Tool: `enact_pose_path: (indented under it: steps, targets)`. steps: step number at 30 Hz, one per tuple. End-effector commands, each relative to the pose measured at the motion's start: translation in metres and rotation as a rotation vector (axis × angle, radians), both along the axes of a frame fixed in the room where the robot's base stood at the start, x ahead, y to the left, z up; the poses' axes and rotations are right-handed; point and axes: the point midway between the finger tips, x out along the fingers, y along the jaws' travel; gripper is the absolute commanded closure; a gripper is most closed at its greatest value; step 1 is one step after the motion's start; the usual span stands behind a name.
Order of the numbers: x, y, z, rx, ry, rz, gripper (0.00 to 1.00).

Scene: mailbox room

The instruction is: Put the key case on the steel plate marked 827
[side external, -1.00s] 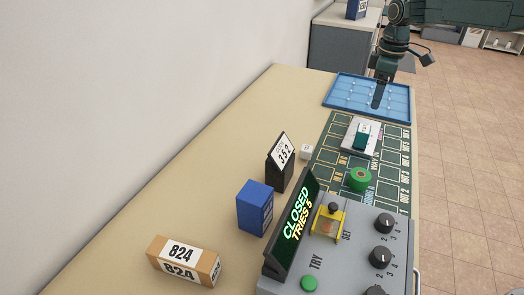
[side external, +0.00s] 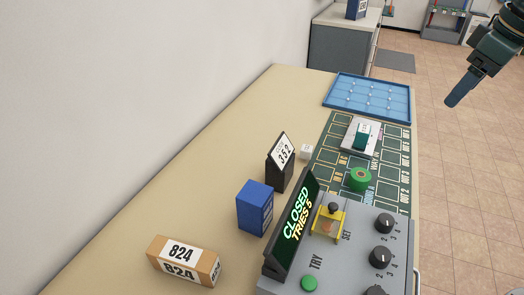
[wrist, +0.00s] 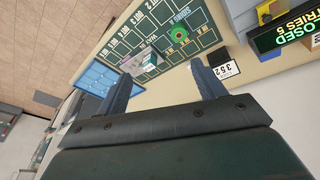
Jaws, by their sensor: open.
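No plate with a readable 827 shows in either view, and I cannot surely tell which thing is the key case. A small dark green block (side external: 361,136) sits on a pale, flat piece (side external: 349,142) on the green printed mat (side external: 328,165); the green block also shows in the wrist view (wrist: 149,60). My gripper (side external: 452,101) hangs over the floor, right of the table, apart from everything. In the wrist view, my gripper (wrist: 162,72) has its fingers spread with nothing held between them.
A blue gridded tray (side external: 340,99) lies at the table's far end. A green ring (side external: 360,179) is on the mat. Nearer are a 352 sign (side external: 281,160), blue box (side external: 255,207), orange 824 box (side external: 184,261) and grey dial console (side external: 350,260). The table's left side is clear.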

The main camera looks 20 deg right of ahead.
Motion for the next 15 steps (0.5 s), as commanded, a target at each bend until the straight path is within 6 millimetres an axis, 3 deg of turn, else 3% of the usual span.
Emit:
enact_pose_path:
  steps: [8,15]
  targets:
    - [-0.072,0.006,-0.005,0.041,-0.08,-0.109,0.31]
    - [-0.127,0.009,-0.024,0.084,-0.142,-0.201,0.31]
